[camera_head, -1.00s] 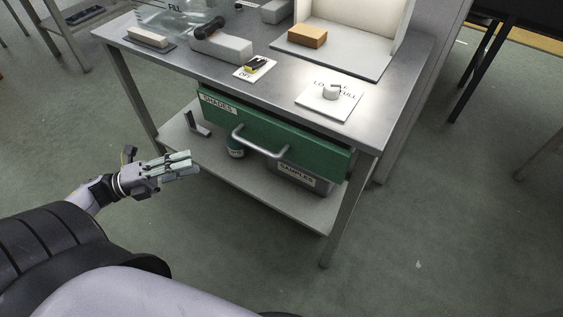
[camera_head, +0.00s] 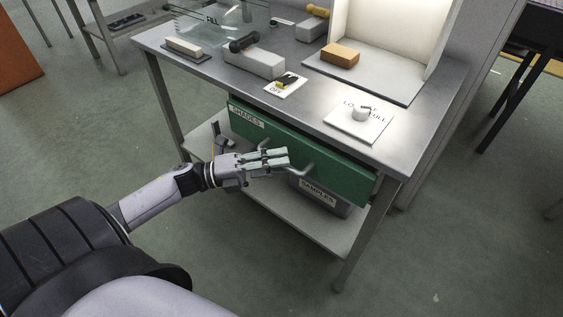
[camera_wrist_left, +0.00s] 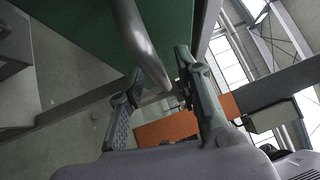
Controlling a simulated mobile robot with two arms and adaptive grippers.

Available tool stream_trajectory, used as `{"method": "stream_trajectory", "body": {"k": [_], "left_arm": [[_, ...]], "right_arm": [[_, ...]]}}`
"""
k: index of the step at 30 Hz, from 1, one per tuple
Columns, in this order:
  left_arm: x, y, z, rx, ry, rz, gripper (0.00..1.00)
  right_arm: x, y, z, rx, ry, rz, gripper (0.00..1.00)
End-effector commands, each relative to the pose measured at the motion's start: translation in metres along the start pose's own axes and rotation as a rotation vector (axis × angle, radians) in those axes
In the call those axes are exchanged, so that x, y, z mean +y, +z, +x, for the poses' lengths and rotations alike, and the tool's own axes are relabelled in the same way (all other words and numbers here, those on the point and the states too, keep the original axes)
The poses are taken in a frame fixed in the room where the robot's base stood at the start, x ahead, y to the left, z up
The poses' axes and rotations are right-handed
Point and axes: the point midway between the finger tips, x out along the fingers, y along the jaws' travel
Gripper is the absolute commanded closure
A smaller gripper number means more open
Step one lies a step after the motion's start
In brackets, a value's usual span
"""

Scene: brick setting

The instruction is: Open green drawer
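The green drawer (camera_head: 345,172), labelled SHADES, hangs under the metal worktop and looks shut. Its grey bar handle (camera_head: 305,168) is partly hidden behind my left gripper (camera_head: 282,158), which is in front of the drawer. In the left wrist view, the handle (camera_wrist_left: 145,45) runs down from the green drawer front (camera_wrist_left: 75,28) into the space between the two fingers of my left gripper (camera_wrist_left: 160,68). The fingers are apart, one on each side of the bar. I cannot tell whether either touches it. My right gripper is not in view.
The worktop (camera_head: 225,80) carries an orange-brown block (camera_head: 340,54), a switch plate (camera_head: 286,86) and a dial plate (camera_head: 358,120). A lower shelf (camera_head: 335,232) holds a box labelled SAMPLES (camera_head: 318,192). The floor in front is clear.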

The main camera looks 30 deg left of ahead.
Motion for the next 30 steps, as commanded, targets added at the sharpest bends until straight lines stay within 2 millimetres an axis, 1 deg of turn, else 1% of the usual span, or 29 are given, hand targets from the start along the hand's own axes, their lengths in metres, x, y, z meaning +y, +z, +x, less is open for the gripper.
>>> {"method": "stream_trajectory", "body": {"k": [1, 4, 12, 26, 27, 30], "left_arm": [[-0.0006, -0.0001, 0.0045, 0.001, -0.002, 0.0, 0.69], [-0.0005, 0.0001, 0.0091, 0.0, -0.001, -0.001, 0.69], [-0.0003, -0.0001, 0.0103, 0.0, 0.0, -0.001, 0.69], [-0.0001, 0.0, 0.0098, 0.0, 0.0, -0.001, 0.99], [0.0, 0.0, 0.0098, 0.0, 0.0, -0.001, 1.0], [0.0001, 0.0, 0.0098, 0.0, 0.001, 0.0, 1.0]], "right_arm": [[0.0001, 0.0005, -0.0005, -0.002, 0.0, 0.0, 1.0], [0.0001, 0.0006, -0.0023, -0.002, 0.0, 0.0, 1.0], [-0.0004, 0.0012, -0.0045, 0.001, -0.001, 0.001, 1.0], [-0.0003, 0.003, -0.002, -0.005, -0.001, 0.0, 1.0], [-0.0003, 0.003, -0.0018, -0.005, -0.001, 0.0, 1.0], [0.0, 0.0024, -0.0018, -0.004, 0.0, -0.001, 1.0]]}}
